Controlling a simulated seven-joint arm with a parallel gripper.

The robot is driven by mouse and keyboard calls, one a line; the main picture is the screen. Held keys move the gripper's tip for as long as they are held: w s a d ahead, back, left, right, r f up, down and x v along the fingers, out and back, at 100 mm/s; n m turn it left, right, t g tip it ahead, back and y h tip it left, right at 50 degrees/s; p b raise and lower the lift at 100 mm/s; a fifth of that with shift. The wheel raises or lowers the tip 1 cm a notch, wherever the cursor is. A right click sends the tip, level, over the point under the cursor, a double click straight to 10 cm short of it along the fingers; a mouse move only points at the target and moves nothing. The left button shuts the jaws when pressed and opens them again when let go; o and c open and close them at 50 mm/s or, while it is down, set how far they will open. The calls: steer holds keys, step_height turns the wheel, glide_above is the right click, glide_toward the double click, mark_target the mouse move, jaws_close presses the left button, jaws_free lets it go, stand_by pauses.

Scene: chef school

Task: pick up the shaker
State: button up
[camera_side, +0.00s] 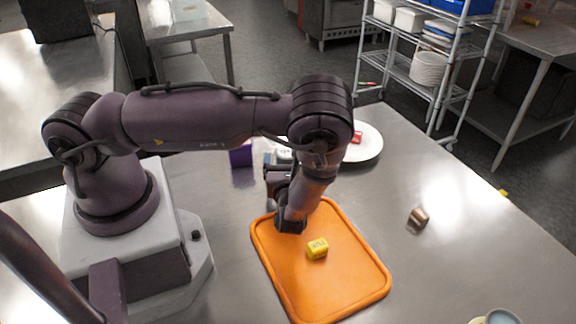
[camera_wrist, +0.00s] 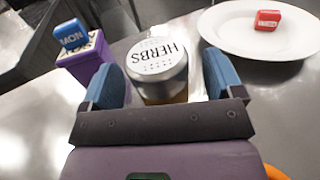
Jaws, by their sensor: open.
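The shaker (camera_wrist: 158,62) has a pale round lid marked HERBS and a clear body with a yellowish-brown lower part in the wrist view. It stands between the two blue fingers of my gripper (camera_wrist: 165,78). The gripper is open, and a gap shows on each side of the shaker. In the side view my gripper (camera_side: 278,160) is low over the table beyond the orange board. Only a pale part of the shaker (camera_side: 284,154) shows there, mostly hidden by the gripper and arm.
A purple box (camera_wrist: 88,62) with a blue MON block (camera_wrist: 71,35) stands left of the shaker. A white plate (camera_wrist: 225,30) with a red block (camera_wrist: 268,20) is at right. A brown object (camera_side: 418,217) lies right.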

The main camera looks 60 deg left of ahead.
steer(key=shift+a, duration=0.1)
steer(key=shift+c, duration=0.2)
steer(key=c, duration=1.1)
